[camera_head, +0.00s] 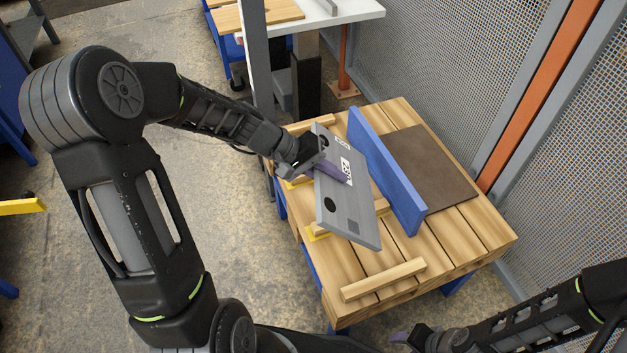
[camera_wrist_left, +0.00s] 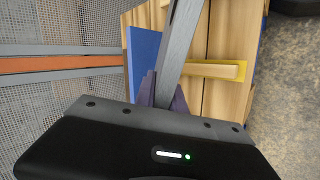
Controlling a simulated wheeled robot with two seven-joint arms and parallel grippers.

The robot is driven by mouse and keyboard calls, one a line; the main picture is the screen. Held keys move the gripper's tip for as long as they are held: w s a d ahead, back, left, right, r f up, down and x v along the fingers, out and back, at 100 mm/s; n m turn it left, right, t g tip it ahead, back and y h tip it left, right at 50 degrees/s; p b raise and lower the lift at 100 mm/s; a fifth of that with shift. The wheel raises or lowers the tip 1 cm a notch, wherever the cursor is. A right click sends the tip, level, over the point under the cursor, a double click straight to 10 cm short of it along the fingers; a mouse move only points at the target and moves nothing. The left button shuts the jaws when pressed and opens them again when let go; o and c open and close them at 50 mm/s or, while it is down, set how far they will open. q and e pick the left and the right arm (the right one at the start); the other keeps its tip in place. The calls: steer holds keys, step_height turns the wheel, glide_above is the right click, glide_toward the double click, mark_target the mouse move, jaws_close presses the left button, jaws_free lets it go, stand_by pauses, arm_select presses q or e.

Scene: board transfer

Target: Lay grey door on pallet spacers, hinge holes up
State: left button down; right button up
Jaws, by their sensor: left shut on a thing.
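The grey door (camera_head: 345,205) is a flat panel with two dark round hinge holes and white labels on the face toward the head camera. It is tilted, above the wooden pallet (camera_head: 478,238). My left gripper (camera_head: 325,170) is shut on the door's long edge; the wrist view shows the door (camera_wrist_left: 185,60) edge-on between the purple fingers (camera_wrist_left: 163,92). Light wooden spacers lie on the pallet: one in front (camera_head: 383,279), others partly hidden behind the door. One spacer (camera_wrist_left: 222,70) sits on a yellow mark. My right gripper (camera_head: 405,338) is at the bottom, its fingers mostly unclear.
A blue board (camera_head: 385,170) stands on edge beside the door, and a brown board (camera_head: 432,168) lies flat at the pallet's right. Mesh fencing (camera_head: 455,60) with an orange post closes off the right. A grey upright post stands behind the pallet.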

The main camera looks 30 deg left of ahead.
arm_select(q)
steer(key=w+a+f+n+t+b, duration=0.2)
steer(key=w+a+n+t+b, duration=0.1)
steer(key=a+b, duration=0.4)
steer(key=w+t+b, duration=0.1)
steer(key=t+b, duration=0.1)
steer(key=b, duration=0.1)
steer(key=shift+w+f+n+h+b, duration=0.25)
steer(key=shift+f+n+h+b, duration=0.05)
steer(key=shift+f+h+b, duration=0.1)
steer(key=shift+f, duration=0.15)
steer(key=shift+f+b, duration=2.3)
steer(key=shift+f, duration=1.25)
steer(key=shift+f+b, duration=0.35)
steer(key=shift+b, duration=0.2)
steer(key=shift+s+a+f+t+h+b, duration=0.2)
steer(key=shift+f+t+h+b, duration=0.3)
steer(key=shift+b, duration=1.25)
